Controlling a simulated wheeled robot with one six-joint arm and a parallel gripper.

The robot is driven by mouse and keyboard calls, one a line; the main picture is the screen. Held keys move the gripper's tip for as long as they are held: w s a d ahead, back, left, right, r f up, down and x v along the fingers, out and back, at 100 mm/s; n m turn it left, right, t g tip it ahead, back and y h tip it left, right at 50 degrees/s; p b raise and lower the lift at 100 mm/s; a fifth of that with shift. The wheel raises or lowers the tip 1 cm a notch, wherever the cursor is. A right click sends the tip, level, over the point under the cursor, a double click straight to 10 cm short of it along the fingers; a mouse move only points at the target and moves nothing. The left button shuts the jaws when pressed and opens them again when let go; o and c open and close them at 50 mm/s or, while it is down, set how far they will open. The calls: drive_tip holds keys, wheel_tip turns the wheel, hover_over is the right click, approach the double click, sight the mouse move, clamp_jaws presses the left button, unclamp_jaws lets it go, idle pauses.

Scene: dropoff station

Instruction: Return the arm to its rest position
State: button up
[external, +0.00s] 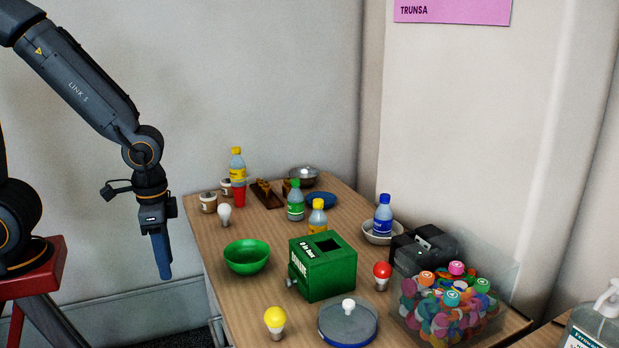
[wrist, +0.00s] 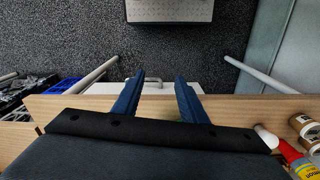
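My gripper (external: 165,276) hangs pointing down off the left edge of the table, beside the table and not touching anything in the external view. In the wrist view its two blue fingers (wrist: 160,78) stand apart with nothing between them. My arm reaches in from the upper left of the external view, bent at the elbow and wrist.
The wooden table (external: 222,296) holds a green bowl (external: 247,258), a green box (external: 325,272), a white bulb (external: 225,214), bottles and a clear tub of colorful caps (external: 450,310). Free room lies left of the table. A blue crate (wrist: 66,85) shows in the wrist view.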

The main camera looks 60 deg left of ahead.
drive_tip(key=shift+s+a, duration=0.2)
drive_tip(key=shift+s, duration=0.2)
